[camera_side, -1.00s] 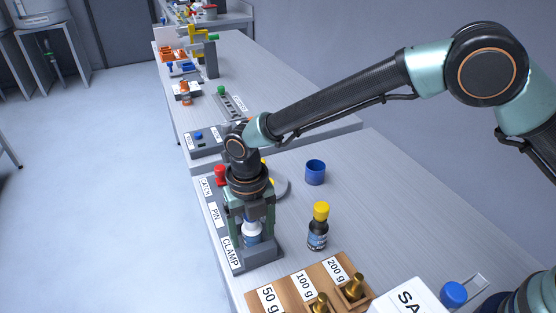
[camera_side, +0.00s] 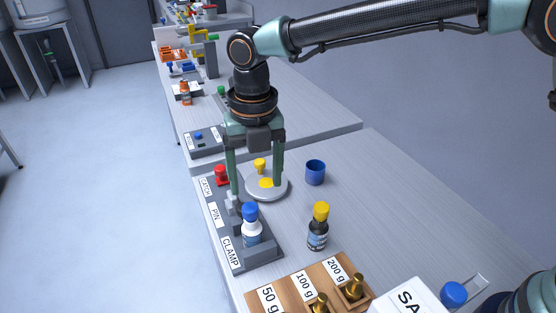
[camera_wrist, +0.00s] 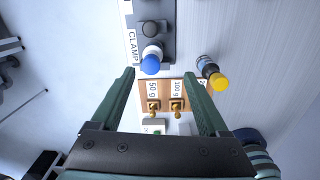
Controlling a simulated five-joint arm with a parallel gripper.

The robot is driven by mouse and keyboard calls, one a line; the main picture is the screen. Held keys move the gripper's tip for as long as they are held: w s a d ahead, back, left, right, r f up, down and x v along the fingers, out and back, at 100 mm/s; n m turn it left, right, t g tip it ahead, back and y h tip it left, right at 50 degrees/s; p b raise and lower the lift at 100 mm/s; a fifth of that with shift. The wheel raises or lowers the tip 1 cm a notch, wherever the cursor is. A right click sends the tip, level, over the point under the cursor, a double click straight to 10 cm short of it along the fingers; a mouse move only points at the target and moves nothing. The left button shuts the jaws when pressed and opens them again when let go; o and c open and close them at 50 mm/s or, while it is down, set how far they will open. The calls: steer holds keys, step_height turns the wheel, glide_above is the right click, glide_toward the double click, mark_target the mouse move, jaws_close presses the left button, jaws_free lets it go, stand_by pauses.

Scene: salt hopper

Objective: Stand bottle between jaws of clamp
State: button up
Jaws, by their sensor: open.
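A white bottle with a blue cap (camera_side: 251,229) stands upright on the clamp's grey base (camera_side: 266,255). In the wrist view its blue cap (camera_wrist: 151,64) shows beside the clamp. I cannot tell how closely the clamp's jaws sit around the bottle. My gripper (camera_side: 256,190) is open and empty, raised above and behind the bottle in the side view, with its fingers pointing down. A dark bottle with a yellow cap (camera_side: 318,228) stands upright on the table, right of the clamp and apart from it.
A wooden block with brass weights (camera_side: 284,287) lies in front of the clamp. A round grey plate with yellow parts (camera_side: 277,187), a red knob (camera_side: 221,175) and a blue cup (camera_side: 315,172) stand behind. The table right of the dark bottle is clear.

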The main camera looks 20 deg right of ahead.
steer(key=s+d+r+m+t, duration=0.1)
steer(key=d+r+m, duration=0.4)
steer(key=d+m, duration=0.4)
steer(key=s+d+r+m+t, duration=0.2)
steer(key=d+r+m, duration=0.3)
steer(key=d+m, duration=0.45)
steer(key=s+d+f+m+t, duration=0.2)
steer(key=s+d+m, duration=0.6)
steer(key=d+m, duration=0.4)
steer(key=m, duration=0.4)
steer(key=shift+s+d, duration=0.15)
steer(key=shift+d, duration=0.05)
